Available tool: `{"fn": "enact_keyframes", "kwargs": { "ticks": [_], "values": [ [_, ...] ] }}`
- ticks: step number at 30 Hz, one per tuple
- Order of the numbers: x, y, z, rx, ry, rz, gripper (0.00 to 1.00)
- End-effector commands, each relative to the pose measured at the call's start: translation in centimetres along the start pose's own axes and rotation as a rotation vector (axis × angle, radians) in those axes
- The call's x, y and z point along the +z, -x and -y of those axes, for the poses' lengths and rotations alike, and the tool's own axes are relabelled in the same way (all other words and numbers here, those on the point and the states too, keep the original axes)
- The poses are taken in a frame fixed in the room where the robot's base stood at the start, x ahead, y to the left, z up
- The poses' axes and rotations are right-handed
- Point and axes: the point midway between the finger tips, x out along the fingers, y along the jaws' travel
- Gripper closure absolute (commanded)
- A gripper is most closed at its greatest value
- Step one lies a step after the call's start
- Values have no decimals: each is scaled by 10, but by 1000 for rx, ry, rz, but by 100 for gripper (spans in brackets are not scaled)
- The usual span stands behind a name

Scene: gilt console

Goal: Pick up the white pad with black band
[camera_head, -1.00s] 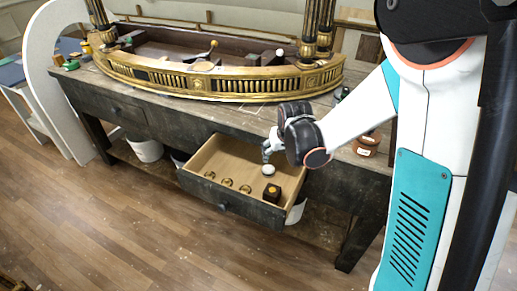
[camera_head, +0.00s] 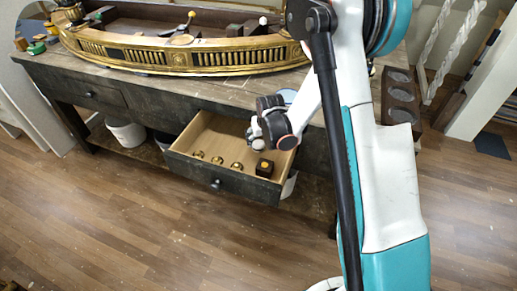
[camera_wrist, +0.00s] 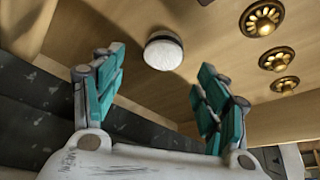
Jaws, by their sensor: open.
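The white pad with black band (camera_wrist: 164,52) is a small round disc with a white face and a dark rim. In the wrist view it lies on the pale wooden drawer floor, beyond and roughly between the fingertips, not touching them. My gripper (camera_wrist: 158,82) is open and empty, its teal-padded fingers spread apart. In the head view my gripper (camera_head: 256,134) hangs over the back right part of the open drawer (camera_head: 212,127). There the pad is mostly hidden by, or hard to tell from, the gripper.
Several brass rosettes (camera_head: 217,160) lie in a row along the drawer's front left. A dark block with a gold spot (camera_head: 265,168) sits at the front right. The gilt console piece (camera_head: 190,57) stands on the worktop above. Open wooden floor lies in front.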

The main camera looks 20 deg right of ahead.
Motion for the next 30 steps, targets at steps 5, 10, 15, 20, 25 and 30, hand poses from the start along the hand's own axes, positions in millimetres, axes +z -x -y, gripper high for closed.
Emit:
{"fn": "enact_keyframes", "kwargs": {
  "ticks": [5,10,15,20,25,30],
  "values": [
    [0,-9,1,0,0,0,32],
    [0,-31,4,0,1,0,32],
    [0,-53,5,0,0,0,32],
    [-1,-54,5,0,0,0,32],
    [-1,-53,5,0,0,0,48],
    [-1,-53,5,0,0,0,73]
  ]
}}
